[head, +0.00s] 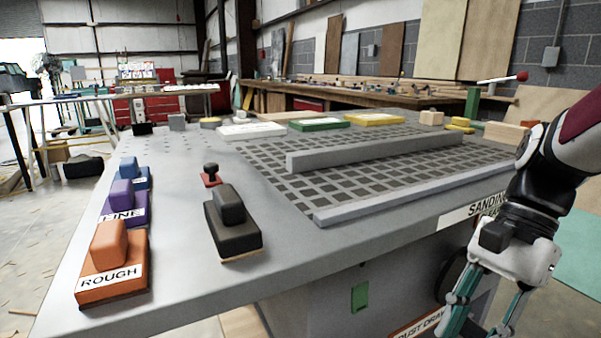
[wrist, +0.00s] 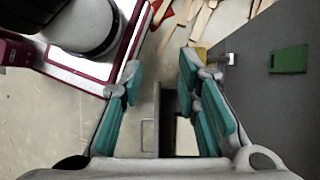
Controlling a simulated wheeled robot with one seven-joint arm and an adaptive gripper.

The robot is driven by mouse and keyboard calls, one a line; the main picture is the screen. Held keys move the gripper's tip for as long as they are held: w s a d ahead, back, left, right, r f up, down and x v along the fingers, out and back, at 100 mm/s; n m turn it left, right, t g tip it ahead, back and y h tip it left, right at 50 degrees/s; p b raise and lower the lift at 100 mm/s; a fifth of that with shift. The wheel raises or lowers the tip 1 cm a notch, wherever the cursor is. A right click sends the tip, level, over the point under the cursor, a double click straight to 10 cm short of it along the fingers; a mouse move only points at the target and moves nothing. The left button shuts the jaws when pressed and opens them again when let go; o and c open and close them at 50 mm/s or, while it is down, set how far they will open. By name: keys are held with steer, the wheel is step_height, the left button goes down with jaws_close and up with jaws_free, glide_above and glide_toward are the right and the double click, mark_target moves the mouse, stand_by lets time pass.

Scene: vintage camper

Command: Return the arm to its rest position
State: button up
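My arm reaches down at the right of the head view, beside the front right side of the sanding table (head: 330,262). My gripper (head: 480,325) points downward, with its fingertips cut off by the lower frame edge. In the wrist view my gripper (wrist: 160,75) has its two teal-padded fingers well apart, with nothing held between them. Below and between them are the floor and a dark open box or drawer with a metal handle (wrist: 148,134).
Sanding blocks stand on the table: an orange one marked ROUGH (head: 112,268), a purple one (head: 124,204) and a black one (head: 232,225). Two grey bars (head: 375,150) lie across the grid. A green patch (wrist: 289,59) marks the grey side panel. Wood scraps (wrist: 200,20) lie on the floor.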

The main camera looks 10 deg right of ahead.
steer(key=s+a+n+t+h, duration=0.3)
steer(key=s+a+n+h, duration=0.25)
steer(key=s+n, duration=0.7)
step_height(320, 180, up, 34)
steer(key=n+t+p, duration=0.1)
steer(key=t+p, duration=0.2)
steer(key=p, duration=2.9)
steer(key=shift+w+r+t+p, duration=0.25)
steer(key=shift+t+p, duration=0.15)
